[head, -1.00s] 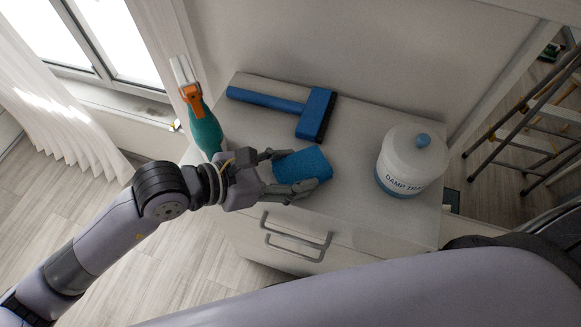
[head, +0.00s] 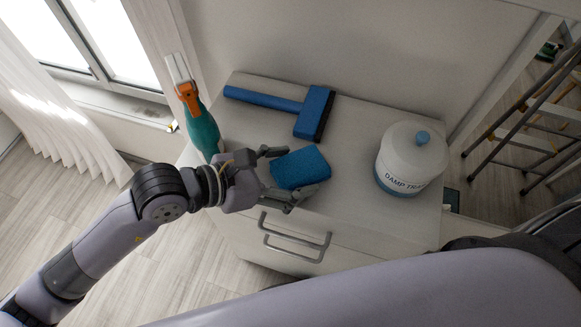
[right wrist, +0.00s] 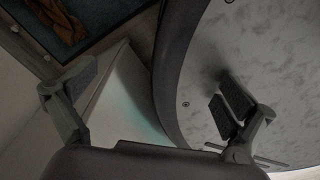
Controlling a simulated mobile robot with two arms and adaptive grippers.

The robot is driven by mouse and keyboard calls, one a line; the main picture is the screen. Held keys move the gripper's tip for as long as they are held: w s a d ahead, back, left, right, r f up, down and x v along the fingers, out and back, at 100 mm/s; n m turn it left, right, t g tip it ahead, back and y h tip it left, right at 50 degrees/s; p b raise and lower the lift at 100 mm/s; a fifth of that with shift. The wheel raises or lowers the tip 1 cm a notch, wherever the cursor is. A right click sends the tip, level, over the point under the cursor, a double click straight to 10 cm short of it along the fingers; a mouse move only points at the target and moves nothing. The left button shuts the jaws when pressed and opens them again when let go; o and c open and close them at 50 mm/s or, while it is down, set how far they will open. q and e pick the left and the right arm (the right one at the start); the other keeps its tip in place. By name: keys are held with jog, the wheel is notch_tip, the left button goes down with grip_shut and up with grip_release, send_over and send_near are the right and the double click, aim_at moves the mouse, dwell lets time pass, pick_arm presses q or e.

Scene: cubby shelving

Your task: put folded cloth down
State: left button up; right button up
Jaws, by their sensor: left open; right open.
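The blue folded cloth (head: 300,168) lies on the white cabinet top (head: 350,195), near its front edge, in the head view. My left gripper (head: 280,173) is open, with its fingers on either side of the cloth's left end. The near finger overlaps the cloth's front edge in the picture; I cannot tell if it touches. My right gripper (right wrist: 150,100) shows in the right wrist view, open with its fingers wide apart and nothing between them.
A blue squeegee (head: 315,112) lies behind the cloth. A drawer with a handle (head: 295,240) is below. A ladder (head: 530,125) stands at far right.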

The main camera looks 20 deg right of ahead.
pick_arm(q)
jog(key=shift+a+f, duration=0.15)
jog(key=shift+f, duration=0.2)
jog(key=shift+r+p, duration=0.3)
jog(key=shift+p, duration=0.05)
jog(key=shift+a+r, duration=0.2)
jog(key=shift+r, duration=0.1)
jog(key=v, duration=1.1)
jog(key=shift+a+r, duration=0.2)
jog(key=shift+r, duration=0.2)
